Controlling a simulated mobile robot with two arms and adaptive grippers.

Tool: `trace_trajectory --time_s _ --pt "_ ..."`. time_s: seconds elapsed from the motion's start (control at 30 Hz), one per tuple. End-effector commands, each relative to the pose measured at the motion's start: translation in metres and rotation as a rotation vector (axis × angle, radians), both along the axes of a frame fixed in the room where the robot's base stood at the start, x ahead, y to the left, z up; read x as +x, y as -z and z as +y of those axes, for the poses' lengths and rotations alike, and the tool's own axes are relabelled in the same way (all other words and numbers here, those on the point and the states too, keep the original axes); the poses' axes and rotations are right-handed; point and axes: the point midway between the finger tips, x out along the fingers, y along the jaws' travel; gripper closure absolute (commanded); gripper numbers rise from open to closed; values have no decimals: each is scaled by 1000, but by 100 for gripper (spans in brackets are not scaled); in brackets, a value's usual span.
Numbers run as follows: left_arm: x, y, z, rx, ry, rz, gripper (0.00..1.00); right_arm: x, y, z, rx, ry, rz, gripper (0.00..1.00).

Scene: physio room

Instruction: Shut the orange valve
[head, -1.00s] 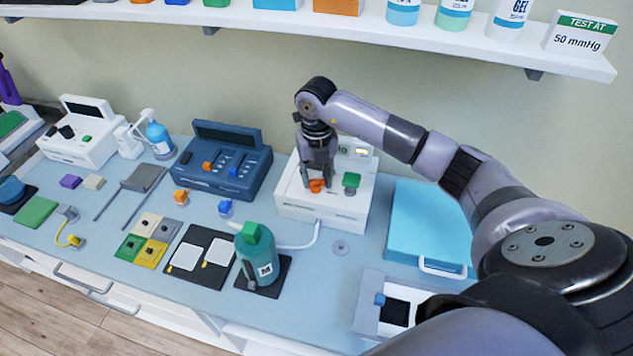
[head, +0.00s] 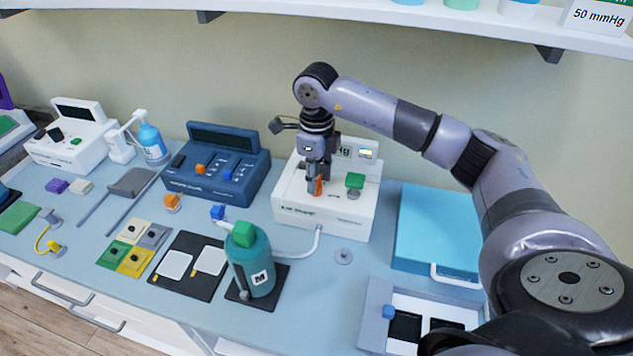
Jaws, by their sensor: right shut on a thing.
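The orange valve (head: 318,187) is a small orange handle on top of a white box-shaped device (head: 322,217) at the back of the table. My right gripper (head: 315,188) reaches down onto it from above and is shut on it. The fingers hide part of the valve. The visible part of the handle looks upright and narrow. A green knob (head: 354,182) sits on the same device just right of the gripper, apart from it. My left gripper is not in view.
A teal bottle (head: 254,265) with a green cap stands in front of the device, near a white hose. A dark blue console (head: 217,170) is to the left, and a light blue case (head: 437,225) to the right. A shelf (head: 420,25) runs above.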

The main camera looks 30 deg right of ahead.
Motion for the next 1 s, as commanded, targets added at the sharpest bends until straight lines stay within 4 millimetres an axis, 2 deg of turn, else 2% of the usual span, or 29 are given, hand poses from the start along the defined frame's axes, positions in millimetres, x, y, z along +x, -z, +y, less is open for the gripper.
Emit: trace_trajectory --time_s 0.1,0.4,0.87,0.9,1.0 --pt "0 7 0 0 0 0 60 1 0 -1 0 -64 -5 95" --pt "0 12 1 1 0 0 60 1 -1 -1 0 -155 -5 95" --pt "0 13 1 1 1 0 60 1 -2 0 -1 -169 -6 95" --pt "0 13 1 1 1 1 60 2 -2 -1 -1 -169 -6 66" --pt "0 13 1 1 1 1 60 1 -2 -1 -1 -169 -6 60"
